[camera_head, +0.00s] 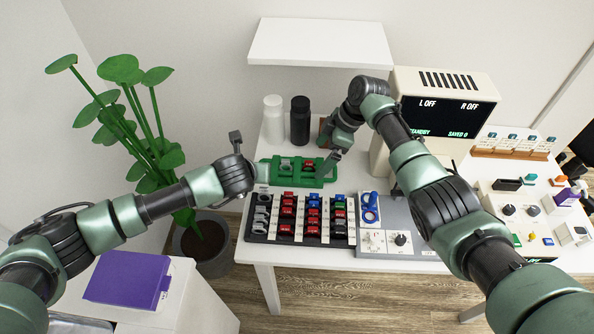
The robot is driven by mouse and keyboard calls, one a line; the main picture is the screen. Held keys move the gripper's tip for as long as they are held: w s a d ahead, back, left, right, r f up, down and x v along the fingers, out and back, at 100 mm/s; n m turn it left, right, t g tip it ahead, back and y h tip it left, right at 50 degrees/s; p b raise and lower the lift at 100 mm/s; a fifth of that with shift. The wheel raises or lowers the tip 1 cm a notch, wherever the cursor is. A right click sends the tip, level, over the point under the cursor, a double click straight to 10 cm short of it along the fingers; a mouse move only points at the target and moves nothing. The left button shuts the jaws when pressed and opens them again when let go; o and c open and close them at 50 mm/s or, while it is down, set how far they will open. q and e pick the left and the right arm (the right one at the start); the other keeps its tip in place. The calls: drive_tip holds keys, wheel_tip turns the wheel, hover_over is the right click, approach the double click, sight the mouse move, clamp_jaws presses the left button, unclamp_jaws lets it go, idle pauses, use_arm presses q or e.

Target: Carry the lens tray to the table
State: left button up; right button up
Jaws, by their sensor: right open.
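The green lens tray (299,180) is behind the dark lens rack on the white table (262,250), with a few dark and red lens pieces in it. I cannot tell whether it rests on the table or is slightly raised. My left gripper (266,172) is at the tray's left end; its fingertips are too small and covered to show their state. My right gripper (329,163) is open at the tray's right end, reaching down from behind. I cannot tell whether its fingers touch the tray.
The rack (300,219) of lens blocks and a grey panel (402,238) with a blue piece fill the front. A white bottle (273,120) and black bottle (300,121) stand behind the tray. A monitor unit (446,92) is right, a shelf (320,42) above, a plant (150,130) left.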

sight(313, 166)
use_arm(q)
drive_tip(key=shift+x, duration=3.3)
use_arm(e)
drive_tip(key=shift+x, duration=3.3)
use_arm(q)
clamp_jaws()
use_arm(e)
drive_tip(key=c, duration=1.3)
use_arm(q)
drive_tip(key=shift+r, duration=0.1)
